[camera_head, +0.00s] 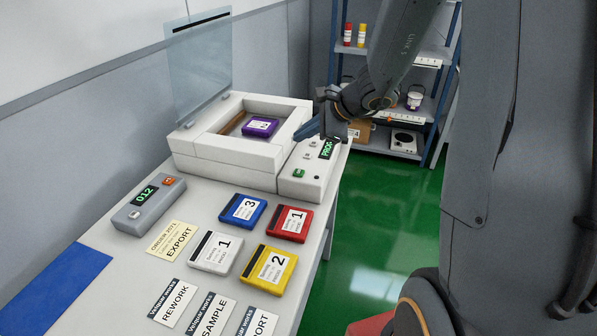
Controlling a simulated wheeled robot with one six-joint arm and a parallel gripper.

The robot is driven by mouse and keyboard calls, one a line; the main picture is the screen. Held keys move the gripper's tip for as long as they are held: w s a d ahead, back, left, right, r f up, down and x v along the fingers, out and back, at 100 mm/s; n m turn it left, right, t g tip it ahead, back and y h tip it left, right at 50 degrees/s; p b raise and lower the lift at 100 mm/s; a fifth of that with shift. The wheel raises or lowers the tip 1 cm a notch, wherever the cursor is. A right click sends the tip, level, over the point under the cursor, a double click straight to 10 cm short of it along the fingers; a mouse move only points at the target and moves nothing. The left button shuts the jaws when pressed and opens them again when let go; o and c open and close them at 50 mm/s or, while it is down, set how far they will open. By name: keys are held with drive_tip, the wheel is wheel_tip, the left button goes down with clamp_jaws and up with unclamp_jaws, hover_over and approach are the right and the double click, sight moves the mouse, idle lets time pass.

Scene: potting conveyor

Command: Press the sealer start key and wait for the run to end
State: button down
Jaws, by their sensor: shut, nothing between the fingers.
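The sealer (190,151) is a white machine on the bench. Its clear lid (203,68) stands raised, and a purple block (260,126) lies in its open well. Its control panel (290,186) at the right has a partly covered green-lettered display (326,149), small pale keys and a green key (299,173). I cannot read the key labels, so which is the start key is unclear. My gripper (300,134) is shut and empty, above the panel's far part by the well's right edge, apart from the green key in the picture.
Blue (239,208), red (292,220), white (214,254) and yellow (271,270) blocks lie in front of the sealer. A grey box (146,208) reading 012 stands left, near a paper order card (171,240). Shelves (425,106) stand behind. Green floor is open at right.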

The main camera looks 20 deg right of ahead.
drive_tip(key=shift+f, duration=0.1)
drive_tip(key=b, duration=0.5)
hover_over(302, 173)
wheel_tip(302, 173, down, 7)
drive_tip(key=shift+d+r, duration=0.1)
drive_tip(key=shift+f+b, duration=0.9)
drive_tip(key=shift+b, duration=0.15)
drive_tip(key=shift+f+b, duration=0.85)
drive_tip(key=shift+b, duration=0.35)
idle(1.7)
drive_tip(key=shift+r, duration=0.15)
drive_tip(key=shift+r+p, duration=0.55)
drive_tip(key=shift+r, duration=0.15)
drive_tip(key=shift+r+p, duration=1.85)
drive_tip(key=shift+r, duration=0.65)
